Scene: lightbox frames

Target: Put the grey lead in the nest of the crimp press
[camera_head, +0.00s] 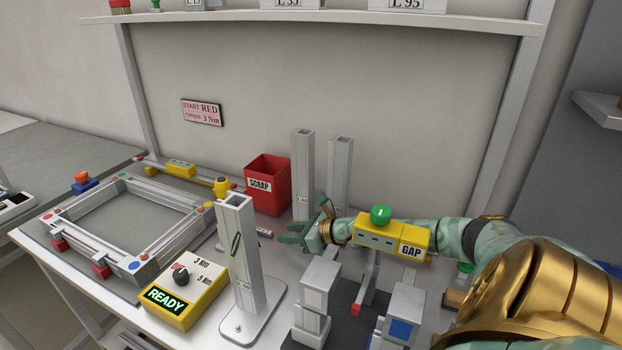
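I cannot make out a grey lead in this view. No machine here is clearly labelled as the crimp press. A yellow box marked GAP (411,238) with a green button (380,214) stands at the right of the bench, above a grey stand, and may be part of it. No nest can be told apart. My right arm, green and gold, reaches in from the right behind the yellow box. Its gripper (308,223) shows small just left of the box, with its fingers apart and nothing visible between them. My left gripper is not in view.
An upright metal post (240,250) stands front centre, beside a yellow READY box (177,291). A red SCRAP bin (268,185) and two more posts (303,165) stand behind. A metal frame (75,215) fills the left. Grey blocks (319,287) stand at front right.

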